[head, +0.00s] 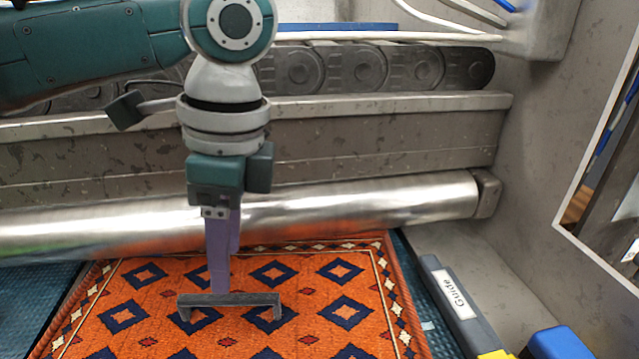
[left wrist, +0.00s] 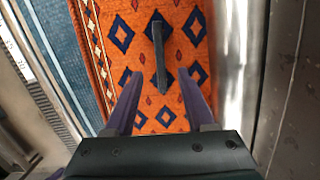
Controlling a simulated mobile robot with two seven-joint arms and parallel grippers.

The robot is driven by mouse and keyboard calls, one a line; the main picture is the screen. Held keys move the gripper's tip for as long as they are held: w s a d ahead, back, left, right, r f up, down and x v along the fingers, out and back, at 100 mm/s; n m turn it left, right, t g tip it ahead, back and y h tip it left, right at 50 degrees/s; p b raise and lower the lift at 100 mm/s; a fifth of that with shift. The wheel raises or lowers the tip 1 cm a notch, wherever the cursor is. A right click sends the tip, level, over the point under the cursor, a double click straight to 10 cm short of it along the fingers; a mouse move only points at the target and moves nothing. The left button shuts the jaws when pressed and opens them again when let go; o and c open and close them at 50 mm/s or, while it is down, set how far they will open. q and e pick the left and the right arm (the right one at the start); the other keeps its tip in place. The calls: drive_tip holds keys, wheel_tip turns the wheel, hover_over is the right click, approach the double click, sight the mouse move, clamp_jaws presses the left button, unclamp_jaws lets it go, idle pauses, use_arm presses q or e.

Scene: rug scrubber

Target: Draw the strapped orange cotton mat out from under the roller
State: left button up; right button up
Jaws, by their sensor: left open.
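The orange cotton mat (head: 330,325) has blue diamonds and a patterned border. It lies flat, its far edge at or under the shiny metal roller (head: 350,205). A grey bar-like strap (head: 245,299) with bent-down ends stands on the mat; it also shows in the left wrist view (left wrist: 157,45). My left gripper (head: 220,288) points down over the mat at the bar. In the left wrist view its purple fingers (left wrist: 160,75) are open, one on each side of the bar's near part, with gaps showing. Contact with the bar cannot be told. My right gripper is not in view.
A grey rail labelled "Guide" (head: 455,300) with a yellow end runs along the mat's right side. A blue block (head: 557,343) stands at the lower right. Behind the roller are a worn metal beam (head: 350,140) and a row of dark wheels (head: 365,65).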

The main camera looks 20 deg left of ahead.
sight(228, 298)
use_arm(q)
drive_tip(key=f, duration=0.4)
drive_tip(key=a+f, duration=0.1)
drive_tip(key=f, duration=0.1)
drive_tip(key=shift+s+f+b, duration=0.2)
drive_tip(key=shift+f+b, duration=0.1)
drive_tip(key=shift+b, duration=0.1)
drive_tip(key=shift+c, duration=0.2)
clamp_jaws()
drive_tip(key=shift+d, duration=0.1)
idle(0.7)
